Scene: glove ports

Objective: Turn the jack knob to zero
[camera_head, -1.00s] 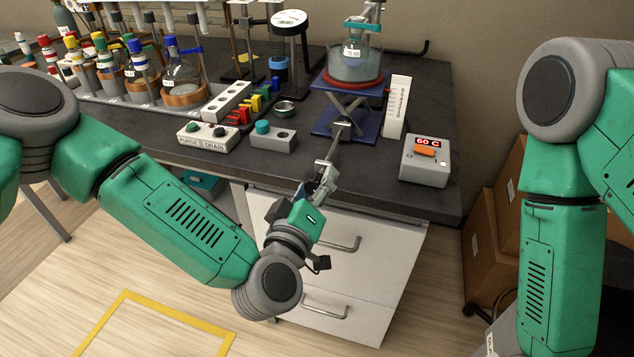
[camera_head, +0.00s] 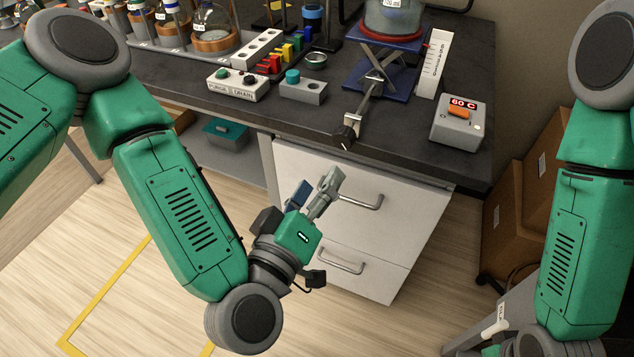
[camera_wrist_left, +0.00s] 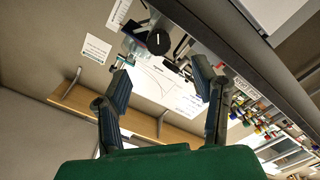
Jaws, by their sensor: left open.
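The lab jack (camera_head: 381,72) stands on the dark bench with its blue plates and crossed arms. A rod runs forward from it to a black jack knob (camera_head: 346,136) at the bench's front edge. In the left wrist view the knob (camera_wrist_left: 159,40) shows as a dark disc with a short white mark, beyond the fingertips. My left gripper (camera_head: 316,184) is open and empty, in front of the drawers, below and apart from the knob. Its two fingers (camera_wrist_left: 161,80) stand apart in the wrist view. My right gripper is out of view.
A glass vessel (camera_head: 392,18) stands on the jack, with a white scale (camera_head: 434,64) beside it. A grey box reading 60 C (camera_head: 458,122) is to the right. The purge/drain box (camera_head: 238,85) is left. Drawer handles (camera_head: 352,197) jut out near my left gripper.

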